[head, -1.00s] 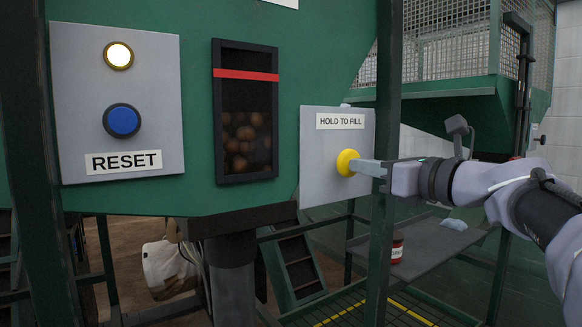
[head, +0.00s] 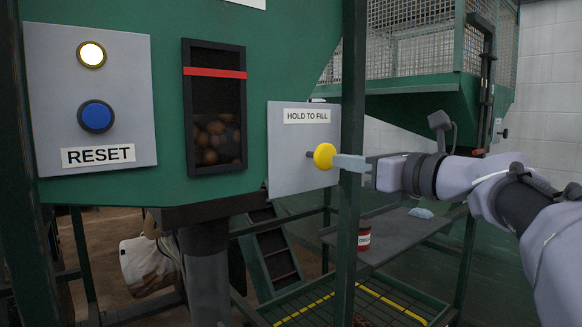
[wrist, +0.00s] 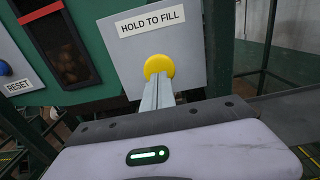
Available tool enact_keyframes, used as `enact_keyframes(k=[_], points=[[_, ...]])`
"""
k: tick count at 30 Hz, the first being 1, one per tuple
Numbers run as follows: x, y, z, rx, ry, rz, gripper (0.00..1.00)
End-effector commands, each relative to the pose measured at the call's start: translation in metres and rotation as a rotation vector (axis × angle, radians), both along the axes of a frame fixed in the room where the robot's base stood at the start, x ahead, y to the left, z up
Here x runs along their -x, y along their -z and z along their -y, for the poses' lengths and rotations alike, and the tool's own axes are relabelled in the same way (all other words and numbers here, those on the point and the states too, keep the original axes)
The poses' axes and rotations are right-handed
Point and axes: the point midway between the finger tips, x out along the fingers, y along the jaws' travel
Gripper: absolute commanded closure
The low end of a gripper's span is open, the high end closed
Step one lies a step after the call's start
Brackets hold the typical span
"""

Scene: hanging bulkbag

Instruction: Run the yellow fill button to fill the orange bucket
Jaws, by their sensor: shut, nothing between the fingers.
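The yellow fill button (head: 323,156) stands out on a short dark stem from a grey panel (head: 290,180) labelled HOLD TO FILL. My gripper (head: 342,162) is shut and empty, its fingers pointing at the button from the right. The fingertips lie at the button's right edge; I cannot tell whether they touch it. In the wrist view the shut fingers (wrist: 157,92) reach up to the lower edge of the yellow button (wrist: 159,66). The orange bucket is not visible in either view.
A window (head: 215,125) with a red line shows brown round pieces below the line. A blue RESET button (head: 96,116) and a lit lamp (head: 91,54) are at left. A green post (head: 349,240) stands by the panel. A red can (head: 364,236) sits on a grey shelf.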

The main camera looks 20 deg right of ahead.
Motion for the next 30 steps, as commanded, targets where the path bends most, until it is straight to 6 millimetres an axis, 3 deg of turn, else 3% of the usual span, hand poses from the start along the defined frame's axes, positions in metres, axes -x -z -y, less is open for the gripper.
enact_keyframes(k=[6,12,30], points=[[0.051,0.002,0.02,0.003,0.008,0.004,1.0],[0.079,0.001,0.03,0.002,0.006,0.003,1.0],[0.086,-0.001,0.032,0.002,0.003,0.004,1.0]])
